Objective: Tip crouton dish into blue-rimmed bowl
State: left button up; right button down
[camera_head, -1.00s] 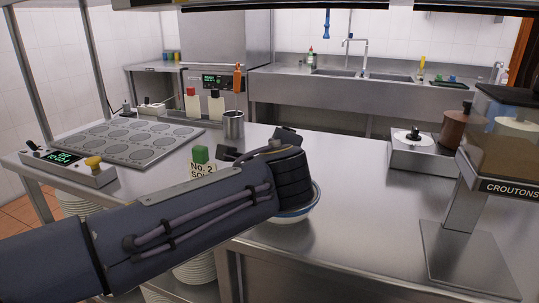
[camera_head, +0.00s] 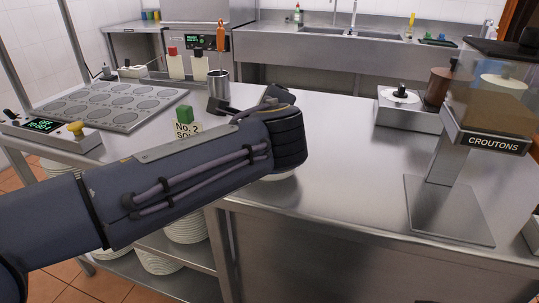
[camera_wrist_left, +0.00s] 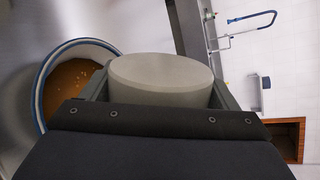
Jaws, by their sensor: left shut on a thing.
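My left gripper (camera_head: 276,98) is over the steel counter, its fingers mostly hidden behind my wrist in the head view. In the left wrist view it is shut on a pale round dish (camera_wrist_left: 160,72), whose smooth face shows. I cannot see inside the dish. The blue-rimmed bowl (camera_wrist_left: 43,82) is beside and below the dish in that view. It holds brown soup with several small pale bits on it. In the head view only a pale sliver of the bowl (camera_head: 281,177) shows under my wrist. My right gripper is not in view.
A crouton dispenser (camera_head: 490,142) stands on the right, its steel base (camera_head: 450,212) on the counter. A No. 2 soup sign (camera_head: 187,130), a steel cup (camera_head: 218,92) and a hob plate (camera_head: 105,103) are to the left. The counter between bowl and dispenser is clear.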

pick_arm(q)
jog(key=shift+d, duration=0.15)
jog(key=shift+w+a+f+n+g+h+b, duration=0.1)
jog(key=shift+a+f+n+g+h+b, duration=0.1)
jog(key=shift+a+n+h+b, duration=0.25)
jog(key=shift+w+a+f+n+g+h+b, duration=0.15)
jog(key=shift+a+n+b, duration=0.1)
jog(key=shift+a+n, duration=0.25)
jog(key=shift+s+a+n, duration=0.1)
jog(key=shift+n, duration=0.25)
jog(key=shift+a+f+n+g+h+b, duration=0.15)
jog(key=shift+a+f+n+h+b, duration=0.1)
jog(key=shift+n+h+b, duration=0.2)
jog(key=shift+a+f+n+g+h+b, duration=0.1)
jog(key=shift+a+f+n+h+b, duration=0.1)
jog(key=shift+n+h+b, duration=0.25)
jog(key=shift+w+a+f+n+h, duration=0.2)
jog(key=shift+a+n+h, duration=0.15)
jog(key=shift+n+h, duration=0.5)
jog(key=shift+d+r+n+g, duration=0.1)
jog(key=shift+r+n+g, duration=0.05)
jog(key=shift+n+g, duration=0.15)
jog(key=r+n+h, duration=0.1)
jog(key=n, duration=0.1)
jog(key=r+n+h, duration=0.1)
jog(key=n+h, duration=0.1)
jog(key=shift+n+h, duration=0.25)
